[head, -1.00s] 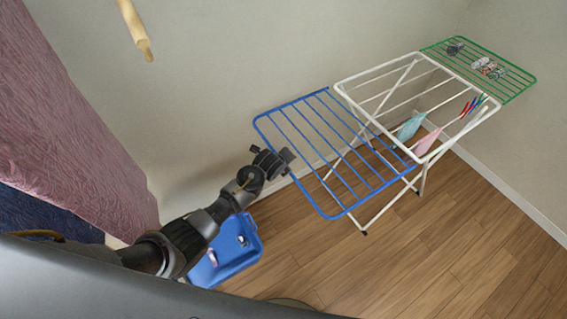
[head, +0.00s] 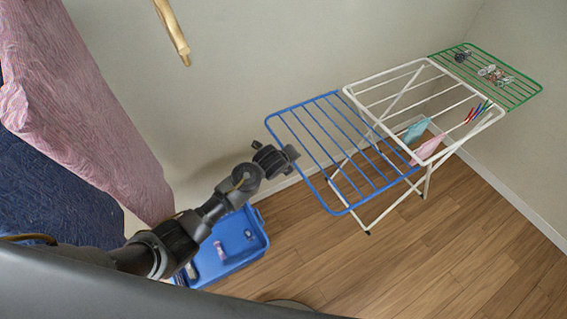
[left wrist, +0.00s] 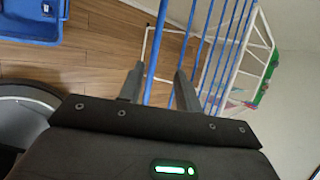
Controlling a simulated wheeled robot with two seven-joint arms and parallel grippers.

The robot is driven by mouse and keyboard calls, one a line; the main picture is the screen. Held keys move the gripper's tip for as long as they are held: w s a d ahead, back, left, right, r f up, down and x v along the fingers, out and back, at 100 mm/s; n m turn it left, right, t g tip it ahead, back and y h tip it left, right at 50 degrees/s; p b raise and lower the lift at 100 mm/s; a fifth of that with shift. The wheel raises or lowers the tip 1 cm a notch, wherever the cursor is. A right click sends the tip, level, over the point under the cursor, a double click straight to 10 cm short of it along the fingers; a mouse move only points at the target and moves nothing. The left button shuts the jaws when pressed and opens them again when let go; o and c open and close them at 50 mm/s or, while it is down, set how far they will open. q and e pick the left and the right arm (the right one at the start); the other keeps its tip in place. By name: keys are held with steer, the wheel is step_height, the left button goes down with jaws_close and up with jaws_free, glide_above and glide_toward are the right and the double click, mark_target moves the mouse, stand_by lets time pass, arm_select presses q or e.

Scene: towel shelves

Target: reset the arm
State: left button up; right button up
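My left gripper (head: 292,155) is beside the near left edge of the blue wing of the drying rack (head: 300,165) in the head view. In the left wrist view its two fingers (left wrist: 158,88) are apart with no cloth between them. A blue bar (left wrist: 156,45) of the rack shows in the gap between the fingers; I cannot tell whether it is between them or beyond them. My right gripper is not in view.
The white rack frame (head: 350,92) holds a teal cloth (head: 416,130) and a pink cloth (head: 428,148). A blue bin (head: 262,240) stands on the floor below my arm. A pink towel (head: 85,120) and navy towel (head: 50,190) hang left. A wooden rod (head: 172,30) juts in above.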

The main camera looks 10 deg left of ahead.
arm_select(q)
steer(key=shift+a, duration=0.3)
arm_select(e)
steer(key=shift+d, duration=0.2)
